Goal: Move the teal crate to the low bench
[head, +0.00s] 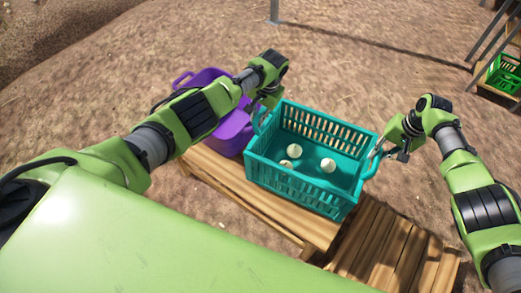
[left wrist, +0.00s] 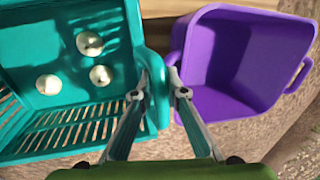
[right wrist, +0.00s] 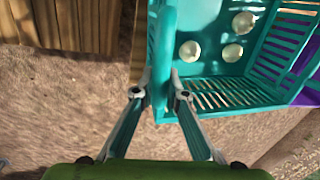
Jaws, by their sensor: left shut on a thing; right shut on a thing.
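The teal crate (head: 300,185) is at the wooden bench (head: 225,180) in the head view, upright, with three pale onions inside, one of them here (head: 328,165). I cannot tell whether its base touches the bench top. My left gripper (head: 262,112) is shut on the crate's left handle; the left wrist view shows that handle (left wrist: 155,95) between the fingers. My right gripper (head: 376,154) is shut on the opposite handle (right wrist: 160,85). A lower slatted wooden bench (head: 390,250) stands at the bottom right, partly cut by my body.
A purple tub (head: 232,132) stands close to the crate's left side, near my left gripper. A green crate (head: 505,74) sits on a rack at the far right. Bare brown ground lies behind the bench.

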